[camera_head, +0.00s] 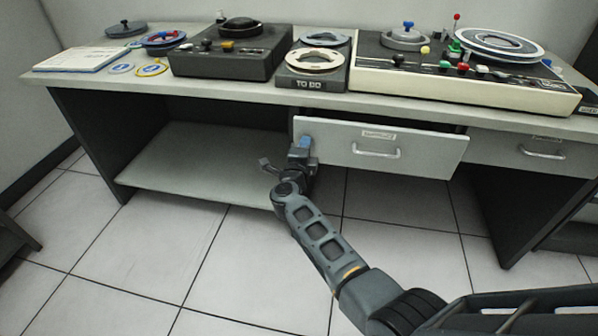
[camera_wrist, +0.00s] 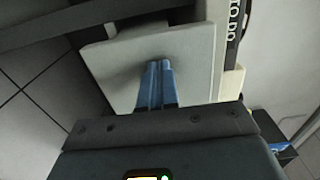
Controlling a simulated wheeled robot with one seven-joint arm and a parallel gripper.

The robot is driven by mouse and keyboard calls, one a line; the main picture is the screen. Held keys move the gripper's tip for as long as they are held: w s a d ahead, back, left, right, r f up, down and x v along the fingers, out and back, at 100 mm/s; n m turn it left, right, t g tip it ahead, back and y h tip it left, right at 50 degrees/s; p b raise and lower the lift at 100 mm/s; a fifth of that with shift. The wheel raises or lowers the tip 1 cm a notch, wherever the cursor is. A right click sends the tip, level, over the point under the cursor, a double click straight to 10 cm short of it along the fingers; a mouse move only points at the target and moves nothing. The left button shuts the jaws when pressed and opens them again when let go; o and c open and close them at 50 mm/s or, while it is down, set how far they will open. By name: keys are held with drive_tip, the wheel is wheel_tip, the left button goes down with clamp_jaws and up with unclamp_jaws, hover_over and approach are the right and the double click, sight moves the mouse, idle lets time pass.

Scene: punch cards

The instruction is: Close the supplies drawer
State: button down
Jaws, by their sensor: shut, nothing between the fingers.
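The supplies drawer (camera_head: 430,151) under the desk is pulled out some way, with a dark gap showing above its front. It has a metal bar handle (camera_head: 376,153) and a small label too small to read. My gripper (camera_head: 304,143) is at the left end of the drawer front, with its blue fingers shut together. In the wrist view the shut fingers (camera_wrist: 157,72) point at the pale drawer front (camera_wrist: 113,73) and seem to meet it or nearly so; I cannot tell whether they touch.
A second drawer (camera_head: 540,150) to the right is shut. An open shelf (camera_head: 190,165) lies left of the drawer. The tiled floor in front is clear.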

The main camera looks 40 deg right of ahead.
drive_tip(key=b+x, duration=0.4)
drive_tip(key=x, duration=0.6)
drive_tip(key=shift+f+b, duration=0.1)
drive_tip(key=shift+b, duration=0.2)
drive_tip(key=shift+w+d+r, duration=0.1)
drive_tip(key=shift+r, duration=0.15)
drive_tip(key=shift+d+r, duration=0.1)
drive_tip(key=shift+d, duration=0.05)
